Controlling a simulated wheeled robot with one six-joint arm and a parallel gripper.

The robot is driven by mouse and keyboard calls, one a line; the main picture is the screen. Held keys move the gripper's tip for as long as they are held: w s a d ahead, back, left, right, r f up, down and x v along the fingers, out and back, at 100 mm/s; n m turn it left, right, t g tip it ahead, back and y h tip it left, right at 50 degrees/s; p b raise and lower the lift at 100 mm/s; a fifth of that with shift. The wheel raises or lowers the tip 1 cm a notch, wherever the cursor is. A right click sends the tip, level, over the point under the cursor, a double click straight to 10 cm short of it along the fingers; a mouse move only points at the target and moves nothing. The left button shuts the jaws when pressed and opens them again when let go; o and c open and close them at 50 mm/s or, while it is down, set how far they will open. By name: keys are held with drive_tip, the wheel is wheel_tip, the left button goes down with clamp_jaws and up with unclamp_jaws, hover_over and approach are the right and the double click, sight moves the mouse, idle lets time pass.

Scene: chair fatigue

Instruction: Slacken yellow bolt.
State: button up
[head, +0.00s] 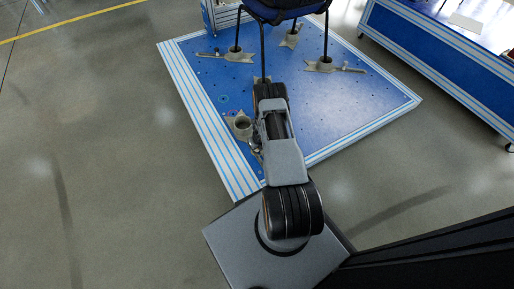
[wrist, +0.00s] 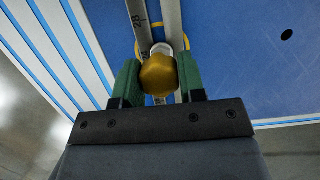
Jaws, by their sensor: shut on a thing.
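The yellow bolt (wrist: 158,74) shows in the wrist view as a gold-yellow head, with a pale round part just behind it. My gripper (wrist: 157,82) has its two green fingers on either side of the bolt head and is shut on it. Two grey metal bars (wrist: 170,18) run away behind the bolt, the left one marked with figures. In the head view my arm covers the gripper and the bolt, so neither can be made out there.
A blue platform (head: 200,77) with striped edges carries several grey clamp fixtures (head: 238,55) around the legs of a chair (head: 285,8). One cup-shaped fixture (head: 241,125) sits near my arm. A blue bench (head: 440,45) stands at right. The floor at left is clear.

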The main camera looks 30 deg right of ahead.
drive_tip(key=shift+f+n+y+b, duration=0.1)
drive_tip(key=shift+n+y+b, duration=0.3)
drive_tip(key=shift+n, duration=1.7)
drive_tip(key=shift+n+y+b, duration=0.3)
drive_tip(key=shift+n+b, duration=0.45)
drive_tip(key=shift+n, duration=0.05)
drive_tip(key=shift+n+g+b, duration=0.3)
drive_tip(key=shift+n+b, duration=0.05)
drive_tip(key=shift+n, duration=0.85)
drive_tip(key=o, duration=0.9)
